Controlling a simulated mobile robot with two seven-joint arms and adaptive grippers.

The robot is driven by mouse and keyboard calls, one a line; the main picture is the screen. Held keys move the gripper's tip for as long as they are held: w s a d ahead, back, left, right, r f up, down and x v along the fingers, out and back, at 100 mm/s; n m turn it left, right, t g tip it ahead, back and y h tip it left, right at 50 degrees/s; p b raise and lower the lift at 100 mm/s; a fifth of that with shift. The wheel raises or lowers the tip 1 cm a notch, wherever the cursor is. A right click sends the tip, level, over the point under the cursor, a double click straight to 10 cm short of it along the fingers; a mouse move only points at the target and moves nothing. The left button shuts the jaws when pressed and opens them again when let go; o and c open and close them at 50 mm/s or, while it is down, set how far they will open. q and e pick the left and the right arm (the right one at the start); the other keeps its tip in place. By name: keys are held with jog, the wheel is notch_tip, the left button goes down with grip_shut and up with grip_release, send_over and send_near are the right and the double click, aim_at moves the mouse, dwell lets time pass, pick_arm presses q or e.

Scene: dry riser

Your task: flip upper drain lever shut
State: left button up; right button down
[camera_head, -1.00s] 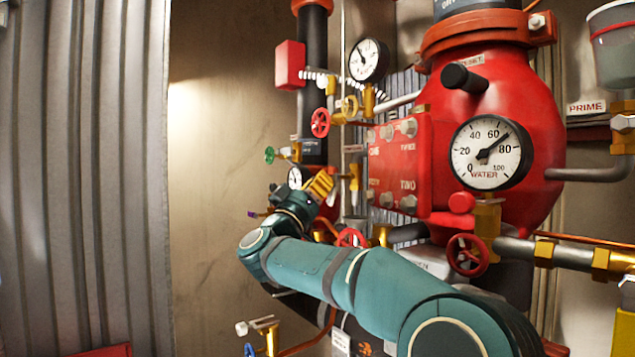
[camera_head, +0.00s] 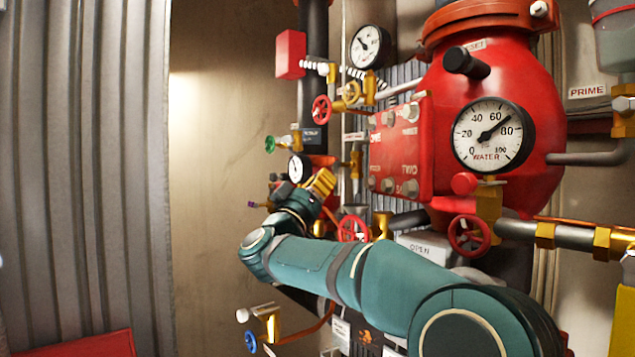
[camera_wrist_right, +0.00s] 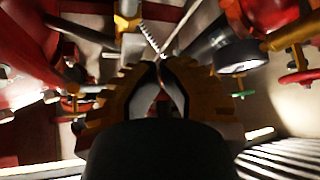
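I cannot tell for certain which fitting is the upper drain lever. A small purple-tipped lever (camera_head: 254,205) shows just left of my right wrist in the head view, partly hidden by it. A brass valve with a pale-ended handle (camera_head: 258,313) is lower down, below my forearm. My left gripper is not in view.
A red vessel (camera_head: 540,100) with a water gauge (camera_head: 490,134) fills the right side. Red handwheels (camera_head: 352,229) and (camera_head: 469,236) and a green handwheel (camera_head: 269,143) stick out near my arm. Bare wall (camera_head: 215,200) lies left of the pipes, beside a corrugated panel (camera_head: 85,150).

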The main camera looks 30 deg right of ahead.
jog(key=shift+s+d+g, duration=0.15)
jog(key=shift+d+g, duration=0.15)
jog(key=shift+d, duration=0.05)
jog(key=v, duration=1.2)
jog(key=shift+a, duration=0.3)
jog(key=shift+f, duration=0.1)
